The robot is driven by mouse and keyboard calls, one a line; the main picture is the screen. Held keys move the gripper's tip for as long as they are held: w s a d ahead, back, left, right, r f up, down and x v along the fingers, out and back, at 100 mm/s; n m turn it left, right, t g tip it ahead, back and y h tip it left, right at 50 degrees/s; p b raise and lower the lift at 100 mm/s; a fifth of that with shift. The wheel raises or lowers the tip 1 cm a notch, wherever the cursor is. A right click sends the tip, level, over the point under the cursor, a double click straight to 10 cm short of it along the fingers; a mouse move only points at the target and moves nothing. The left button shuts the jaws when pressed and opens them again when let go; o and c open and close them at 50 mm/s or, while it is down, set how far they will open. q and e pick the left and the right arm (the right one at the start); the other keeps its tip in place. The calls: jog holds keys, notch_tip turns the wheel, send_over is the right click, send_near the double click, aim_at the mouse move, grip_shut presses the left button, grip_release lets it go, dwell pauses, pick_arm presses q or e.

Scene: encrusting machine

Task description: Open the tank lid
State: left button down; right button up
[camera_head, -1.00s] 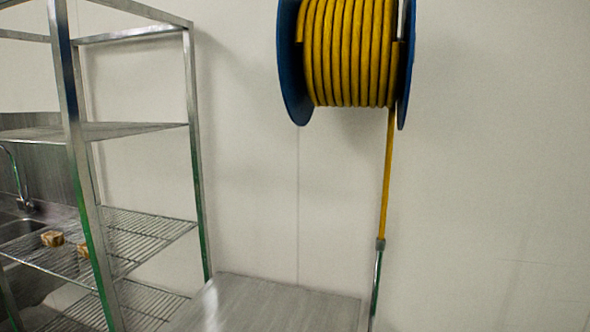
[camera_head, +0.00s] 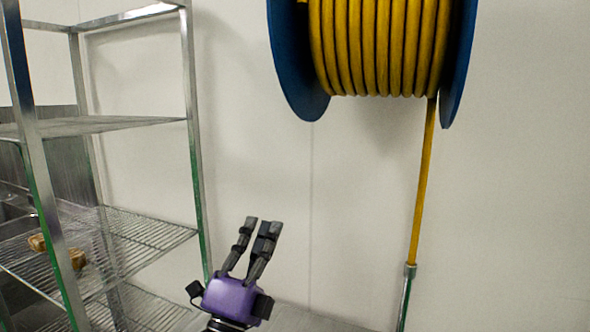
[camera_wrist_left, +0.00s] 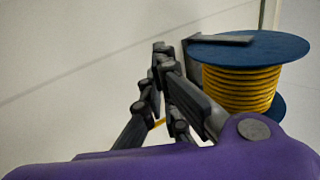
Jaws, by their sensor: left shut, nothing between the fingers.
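My left gripper (camera_head: 258,225) rises from the bottom edge in the head view, purple at its base with dark fingers pointing up. Its fingers are closed near each other with nothing between them. In the left wrist view the fingers (camera_wrist_left: 165,55) also show empty. No tank or tank lid can be made out in either view. My right gripper is not in view.
A blue reel (camera_head: 455,70) with yellow hose (camera_head: 375,50) hangs on the wall, its hose end running down. A metal rack (camera_head: 195,150) with wire shelves stands at left, with small brown items (camera_head: 75,258). A metal surface (camera_head: 300,320) lies below the gripper.

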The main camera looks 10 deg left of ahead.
pick_arm(q)
jog(key=p+x, duration=0.3)
jog(key=x, duration=1.1)
jog(key=shift+r+p, duration=0.15)
jog(key=shift+p, duration=0.15)
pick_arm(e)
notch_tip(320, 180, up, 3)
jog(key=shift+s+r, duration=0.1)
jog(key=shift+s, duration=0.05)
pick_arm(q)
jog(key=shift+s, duration=0.1)
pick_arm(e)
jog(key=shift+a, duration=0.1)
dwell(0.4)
